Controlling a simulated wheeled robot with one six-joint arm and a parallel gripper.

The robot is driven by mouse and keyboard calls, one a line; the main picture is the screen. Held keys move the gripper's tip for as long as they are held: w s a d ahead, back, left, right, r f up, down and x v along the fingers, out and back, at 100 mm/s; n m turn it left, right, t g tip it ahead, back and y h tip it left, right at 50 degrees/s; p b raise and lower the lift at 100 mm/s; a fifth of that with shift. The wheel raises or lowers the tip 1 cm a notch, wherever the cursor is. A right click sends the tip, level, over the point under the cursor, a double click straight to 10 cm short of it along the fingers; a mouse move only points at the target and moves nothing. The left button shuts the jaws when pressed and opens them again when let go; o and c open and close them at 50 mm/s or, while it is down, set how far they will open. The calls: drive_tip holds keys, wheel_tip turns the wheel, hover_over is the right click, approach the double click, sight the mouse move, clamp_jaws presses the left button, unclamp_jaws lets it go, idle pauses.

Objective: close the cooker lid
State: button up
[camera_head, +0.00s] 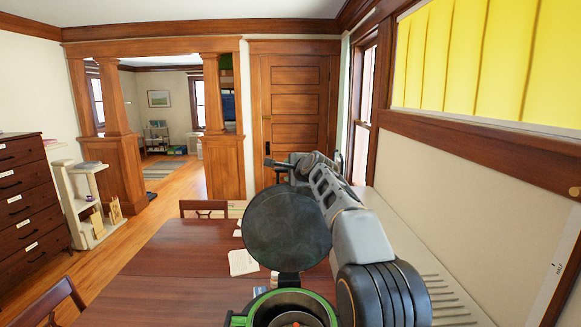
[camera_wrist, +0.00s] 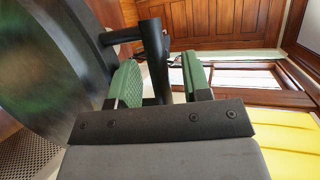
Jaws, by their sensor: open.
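The cooker (camera_head: 240,320) stands at the bottom of the head view, with a green rim and an open top. Its round dark lid (camera_head: 286,228) is raised, standing nearly upright above the hinge side. An orange thing shows inside the pot. My gripper (camera_head: 280,164) is above and behind the lid's upper edge, on the lid's far side. In the wrist view the lid (camera_wrist: 40,75) fills the left side. A black handle-like bar (camera_wrist: 153,55) joined to it stands between the green-padded fingers of my open gripper (camera_wrist: 160,70). I cannot tell whether the fingers touch it.
The cooker is on a brown wooden table (camera_head: 160,270) with a pale paper (camera_head: 242,262) beyond it. A wall with a yellow-blind window (camera_head: 480,60) is close on the right. A chair (camera_head: 203,207) stands at the far table edge. The table's left part is clear.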

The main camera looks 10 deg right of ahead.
drive_tip(key=shift+w+a+f, duration=0.1)
drive_tip(key=shift+w, duration=0.3)
drive_tip(key=shift+c, duration=0.4)
clamp_jaws()
drive_tip(key=shift+f, duration=0.1)
